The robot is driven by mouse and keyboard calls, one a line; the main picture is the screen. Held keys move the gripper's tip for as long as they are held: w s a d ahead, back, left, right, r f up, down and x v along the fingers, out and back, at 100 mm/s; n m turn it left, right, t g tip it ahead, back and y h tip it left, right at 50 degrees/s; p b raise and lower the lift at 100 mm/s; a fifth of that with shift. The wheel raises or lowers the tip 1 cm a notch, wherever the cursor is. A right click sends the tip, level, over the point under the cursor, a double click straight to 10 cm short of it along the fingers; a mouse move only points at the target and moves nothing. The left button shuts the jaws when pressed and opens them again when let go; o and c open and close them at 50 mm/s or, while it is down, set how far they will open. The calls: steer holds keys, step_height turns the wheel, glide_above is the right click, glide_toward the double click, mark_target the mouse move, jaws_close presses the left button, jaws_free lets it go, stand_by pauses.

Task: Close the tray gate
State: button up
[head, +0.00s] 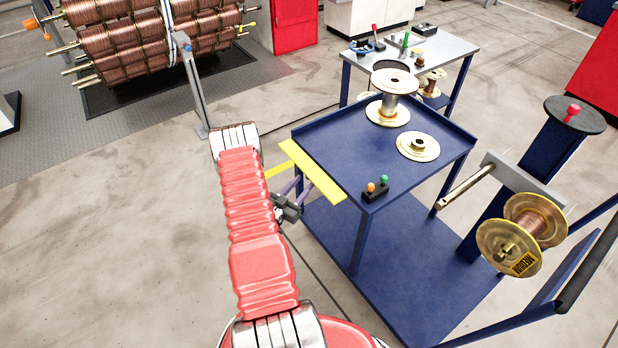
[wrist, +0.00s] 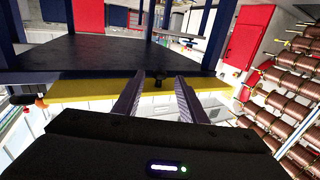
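The tray gate is a yellow panel (head: 312,170) along the left edge of the blue tray table (head: 345,150). In the head view it lies outside the edge, tilted outward, not standing up as a wall. A short yellow bar (head: 278,171) sticks out left from under it. In the wrist view the gate is a yellow band (wrist: 85,90) below the dark blue table edge. My gripper (head: 297,186) is just left of the gate, low beside it. Contact cannot be told.
On the tray are an upright spool (head: 394,82), a flat gold flange (head: 418,147) and a button box (head: 376,193). A spool (head: 540,215) hangs on a stand at right. A thin grey post (head: 193,85) stands beside my arm. Floor at lower left is clear.

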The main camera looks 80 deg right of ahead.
mark_target(309, 176)
steer(key=shift+x, duration=2.55)
steer(key=shift+c, duration=0.3)
